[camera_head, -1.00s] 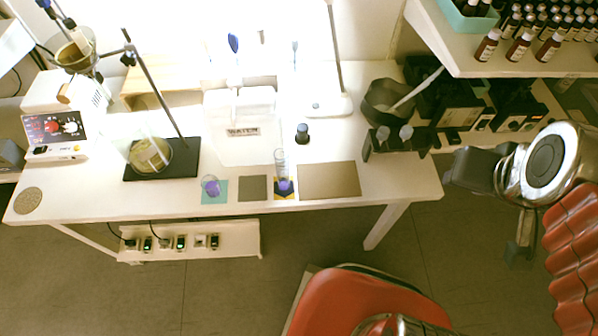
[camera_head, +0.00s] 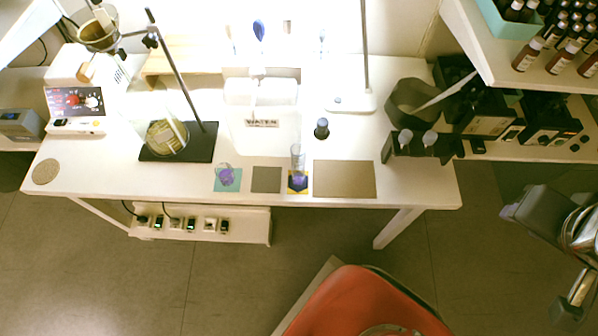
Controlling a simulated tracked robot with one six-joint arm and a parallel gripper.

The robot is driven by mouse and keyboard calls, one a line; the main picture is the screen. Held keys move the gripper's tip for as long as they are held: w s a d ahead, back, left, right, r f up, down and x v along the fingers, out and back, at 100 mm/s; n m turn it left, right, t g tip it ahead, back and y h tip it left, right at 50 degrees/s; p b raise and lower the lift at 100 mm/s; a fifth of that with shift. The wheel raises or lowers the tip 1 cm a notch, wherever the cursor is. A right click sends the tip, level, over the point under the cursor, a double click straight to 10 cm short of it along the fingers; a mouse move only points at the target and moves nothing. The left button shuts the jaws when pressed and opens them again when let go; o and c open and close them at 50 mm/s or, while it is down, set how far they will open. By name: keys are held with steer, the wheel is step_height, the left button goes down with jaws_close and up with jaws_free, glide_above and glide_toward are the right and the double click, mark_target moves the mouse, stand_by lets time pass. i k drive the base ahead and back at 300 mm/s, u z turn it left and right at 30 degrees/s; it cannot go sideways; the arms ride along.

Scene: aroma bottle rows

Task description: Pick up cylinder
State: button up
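A slim clear cylinder (camera_head: 297,159) with purple liquid low inside stands upright on a small yellow and dark blue mat (camera_head: 305,188) near the front edge of the white table (camera_head: 425,188). My gripper (camera_head: 554,260) is at the right edge of the picture, beyond the table's right end and well away from the cylinder. Its two dark finger pads are wide apart with nothing between them. Part of the gripper is cut off by the picture's edge.
A beaker (camera_head: 224,173) with purple liquid stands left of the cylinder. A dark-capped bottle (camera_head: 321,128) stands behind it. A flat brown plate (camera_head: 345,179) lies to the right. A dark rack (camera_head: 430,147) is farther right. A shelf of bottles (camera_head: 480,45) overhangs the right side.

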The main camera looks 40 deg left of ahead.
mark_target(298, 181)
steer(key=k, duration=1.5)
steer(key=u, duration=1.75)
steer(key=i, duration=1)
